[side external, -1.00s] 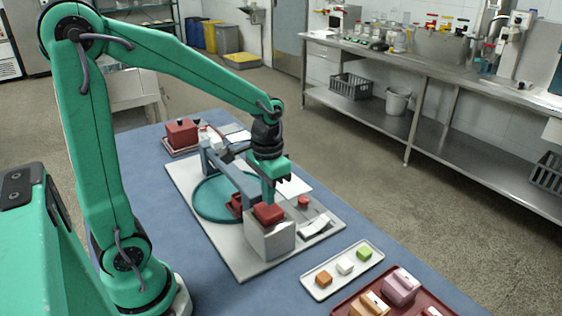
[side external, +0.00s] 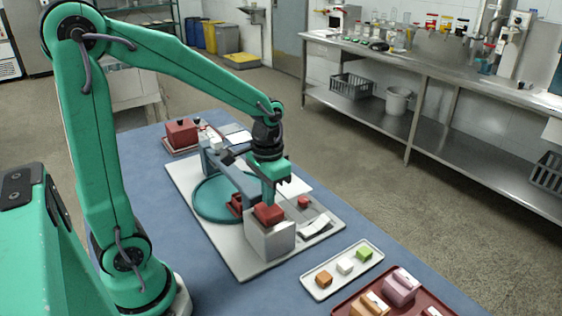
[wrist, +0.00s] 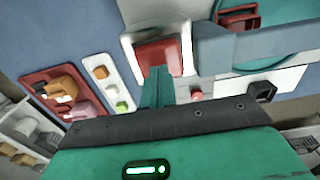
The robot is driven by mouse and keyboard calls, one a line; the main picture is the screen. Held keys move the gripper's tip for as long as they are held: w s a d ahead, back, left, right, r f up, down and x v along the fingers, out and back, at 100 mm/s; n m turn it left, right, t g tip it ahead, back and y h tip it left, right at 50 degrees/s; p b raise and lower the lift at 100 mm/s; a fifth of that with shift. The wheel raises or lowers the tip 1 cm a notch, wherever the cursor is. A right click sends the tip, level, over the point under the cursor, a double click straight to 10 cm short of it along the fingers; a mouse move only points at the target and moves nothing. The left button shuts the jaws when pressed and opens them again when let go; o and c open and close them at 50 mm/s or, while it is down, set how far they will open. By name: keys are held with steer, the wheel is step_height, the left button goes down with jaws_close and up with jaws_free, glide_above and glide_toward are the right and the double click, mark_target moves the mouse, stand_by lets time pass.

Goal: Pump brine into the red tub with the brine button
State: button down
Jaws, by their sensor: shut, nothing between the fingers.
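A large red button cap (side external: 268,214) sits on a white block (side external: 270,240) at the near end of the grey board; it also shows in the wrist view (wrist: 158,54). I cannot read which button is the brine one. My gripper (side external: 272,200) is shut and empty, pointing down at this cap. Its green fingers (wrist: 156,84) overlap the cap's edge in the wrist view; I cannot tell if they touch it. The red tub (wrist: 238,20) stands on a teal disc (side external: 216,206), partly hidden behind the block and a blue-grey arm.
A small red button (side external: 303,202) sits beside a pale label on the board. A blue-grey arm (side external: 226,170) spans the disc close to my gripper. A white tray (side external: 318,290) with small cubes and a red tray (wrist: 39,77) lie nearer the camera. A red box (side external: 181,132) stands at the back.

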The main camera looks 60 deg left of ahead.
steer(key=shift+f, duration=1.6)
stand_by(0.6)
steer(key=shift+r, duration=0.1)
stand_by(0.4)
steer(key=shift+r, duration=3.7)
step_height(320, 180, up, 2)
steer(key=shift+r, duration=0.25)
steer(key=shift+f, duration=3.25)
